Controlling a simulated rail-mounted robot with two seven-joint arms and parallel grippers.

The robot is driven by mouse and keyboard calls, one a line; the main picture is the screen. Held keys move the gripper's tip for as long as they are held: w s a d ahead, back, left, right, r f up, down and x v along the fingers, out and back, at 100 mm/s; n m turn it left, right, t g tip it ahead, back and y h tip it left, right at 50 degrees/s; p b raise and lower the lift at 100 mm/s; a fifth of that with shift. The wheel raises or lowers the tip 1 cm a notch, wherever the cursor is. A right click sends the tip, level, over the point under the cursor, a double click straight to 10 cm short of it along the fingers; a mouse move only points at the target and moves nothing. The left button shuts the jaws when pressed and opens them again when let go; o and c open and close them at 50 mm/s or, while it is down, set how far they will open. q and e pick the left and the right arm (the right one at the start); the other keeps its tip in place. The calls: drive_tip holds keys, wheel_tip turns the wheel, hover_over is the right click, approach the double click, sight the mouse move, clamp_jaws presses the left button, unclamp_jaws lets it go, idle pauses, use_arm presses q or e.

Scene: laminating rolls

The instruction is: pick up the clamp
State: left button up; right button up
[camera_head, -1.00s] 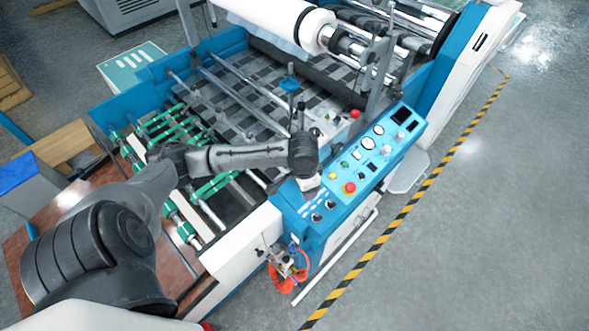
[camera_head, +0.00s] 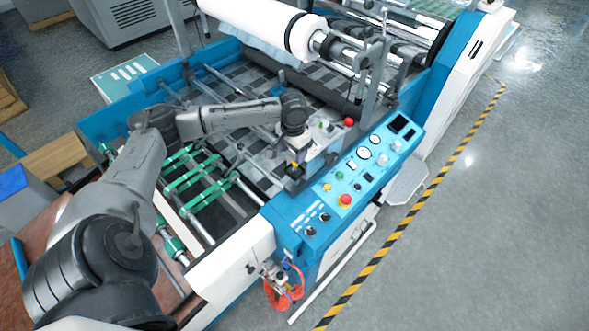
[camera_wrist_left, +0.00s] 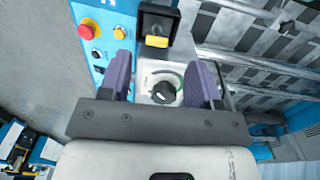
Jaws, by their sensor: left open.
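My left gripper (camera_head: 295,155) points down over the machine, just left of the blue control panel. In the left wrist view its two purple-grey fingers (camera_wrist_left: 159,82) are spread apart with nothing gripped. A black block with a yellow patch (camera_wrist_left: 157,22) lies just beyond the fingertips in that view; it may be the clamp, but I cannot tell for sure. A grey plate with a black knob (camera_wrist_left: 163,92) shows between the fingers. In the head view the yellow patch is small and partly hidden under the gripper. My right gripper is not seen.
The blue control panel (camera_head: 318,192) with gauges and a red button (camera_head: 345,200) is close on the right. A white roll (camera_head: 262,22) and metal bars stand at the back. Green rollers (camera_head: 190,170) are to the left. Open floor lies right of the striped line.

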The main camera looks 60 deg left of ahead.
sight(294, 163)
use_arm(q)
drive_tip(key=shift+w+d+f+p, duration=0.1)
drive_tip(key=shift+f+p, duration=0.15)
drive_tip(key=shift+f, duration=1.3)
drive_tip(key=shift+w+d+f+p, duration=0.1)
drive_tip(key=shift+f+p, duration=0.15)
drive_tip(key=shift+f, duration=1.3)
drive_tip(key=shift+c, duration=0.3)
drive_tip(key=shift+s, duration=0.1)
drive_tip(key=c, duration=0.9)
drive_tip(key=shift+c, duration=0.3)
drive_tip(key=shift+r, duration=0.15)
